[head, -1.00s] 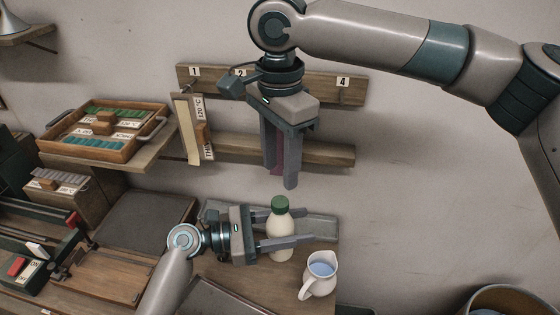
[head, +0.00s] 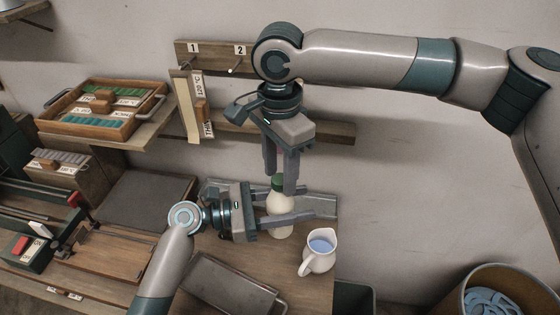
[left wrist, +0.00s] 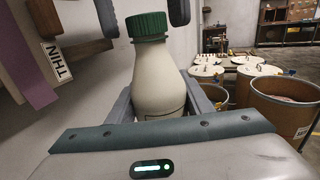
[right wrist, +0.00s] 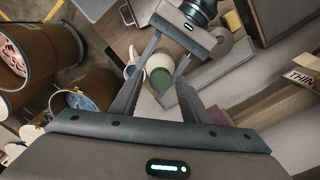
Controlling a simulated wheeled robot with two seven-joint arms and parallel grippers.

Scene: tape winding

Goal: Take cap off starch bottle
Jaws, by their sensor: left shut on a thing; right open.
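The starch bottle (head: 280,218) is cream with a green cap (head: 279,182) and stands upright. My left gripper (head: 298,213) is shut on the bottle's body from the left. In the left wrist view the green cap (left wrist: 148,25) sits on the neck above my left fingers. My right gripper (head: 281,180) points down from above, open, with its fingertips at cap height. The left wrist view shows one right fingertip on each side of the cap, with gaps. The cap's round top (right wrist: 160,78) shows between the right fingers in the right wrist view.
A white jug of blue liquid (head: 319,250) stands close to the right of the bottle. A grey tray (head: 232,285) lies in front. The wall rail with pegs (head: 215,60) is behind my right arm. A barrel (head: 510,295) stands at lower right.

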